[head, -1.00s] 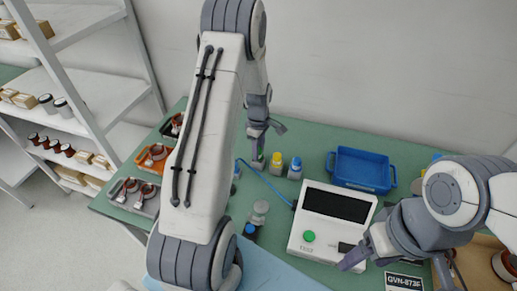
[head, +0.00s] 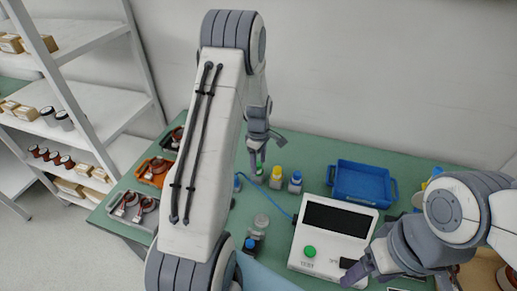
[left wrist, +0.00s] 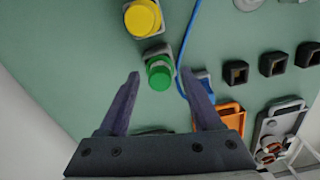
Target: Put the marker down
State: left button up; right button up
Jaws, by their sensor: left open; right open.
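The green-capped marker (head: 259,170) stands on the green table at the left end of a short row, left of a yellow-capped marker (head: 277,174) and a blue-capped one (head: 296,182). My left gripper (head: 257,156) is open just above the green one. In the left wrist view the green cap (left wrist: 159,73) shows between the spread fingertips (left wrist: 160,80), with a gap on each side. The yellow cap (left wrist: 142,18) is beside it. My right gripper (head: 354,277) is open and empty at the front right corner of the tester.
A white tester (head: 333,238) with a green button stands right of centre. A blue bin (head: 365,183) is behind it. A blue cable (head: 270,194) runs near the markers. An orange tray (head: 146,180) and a grey tray (head: 118,217) lie at the left edge.

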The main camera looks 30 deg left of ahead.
pick_arm(q)
notch_tip(320, 180, up, 11)
jog(key=b, duration=0.2)
jog(key=s+d+r+m, duration=0.1)
jog(key=d+r+m, duration=0.15)
jog(key=d, duration=0.25)
jog(key=s+d+r+m, duration=0.1)
jog(key=d+m, duration=0.2)
jog(key=d, duration=0.3)
jog(key=s+d+r+m, duration=0.3)
jog(key=s+d+m, duration=0.5)
jog(key=d, duration=0.3)
jog(key=s+d+m, duration=0.3)
jog(key=s+m, duration=0.3)
jog(key=s, duration=0.2)
jog(key=s+d+m+h, duration=0.1)
jog(key=s+d+m, duration=0.2)
jog(key=s+m, duration=0.3)
jog(key=shift+s+f, duration=0.25)
jog(key=shift+s, duration=1)
